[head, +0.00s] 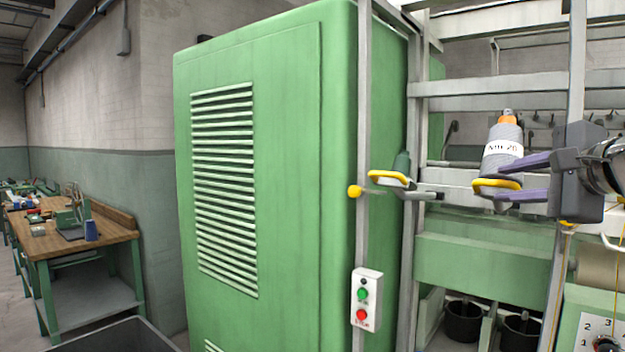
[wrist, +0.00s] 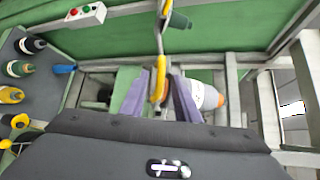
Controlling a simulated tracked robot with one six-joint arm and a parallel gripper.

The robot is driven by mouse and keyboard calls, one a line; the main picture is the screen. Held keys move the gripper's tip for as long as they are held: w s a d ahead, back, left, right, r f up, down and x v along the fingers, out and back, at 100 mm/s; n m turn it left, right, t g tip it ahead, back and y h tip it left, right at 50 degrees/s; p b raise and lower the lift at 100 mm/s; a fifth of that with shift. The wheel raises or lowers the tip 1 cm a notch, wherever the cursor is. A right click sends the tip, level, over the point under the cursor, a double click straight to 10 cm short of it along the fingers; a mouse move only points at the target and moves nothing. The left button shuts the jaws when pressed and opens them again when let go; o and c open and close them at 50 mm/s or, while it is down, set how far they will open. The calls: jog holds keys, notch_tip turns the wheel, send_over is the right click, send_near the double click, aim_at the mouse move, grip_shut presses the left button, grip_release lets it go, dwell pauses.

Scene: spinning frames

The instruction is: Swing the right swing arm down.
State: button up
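The right swing arm has a yellow loop handle (head: 497,184), which appears raised in front of a grey bobbin (head: 501,158) with an orange top. My gripper (head: 499,180) reaches in from the right with its two purple fingers around this handle, one above and one below. In the wrist view the yellow handle (wrist: 160,82) lies between the fingers of my gripper (wrist: 160,76), with a gap visible on each side. The fingers are open. The left swing arm (head: 388,177) also has a yellow handle and stands apart, to the left. The pivots are not clear.
A tall green cabinet (head: 270,150) stands left of the frame. A grey post (head: 363,230) carries a switch box (head: 367,299) with green and red buttons. Dark pots (head: 463,321) stand low in the machine. A workbench (head: 75,240) is far left.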

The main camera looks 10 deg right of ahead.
aim_at(504, 183)
jog(key=shift+x, duration=1.95)
jog(key=shift+c, duration=0.5)
grip_shut()
jog(key=shift+d, duration=0.15)
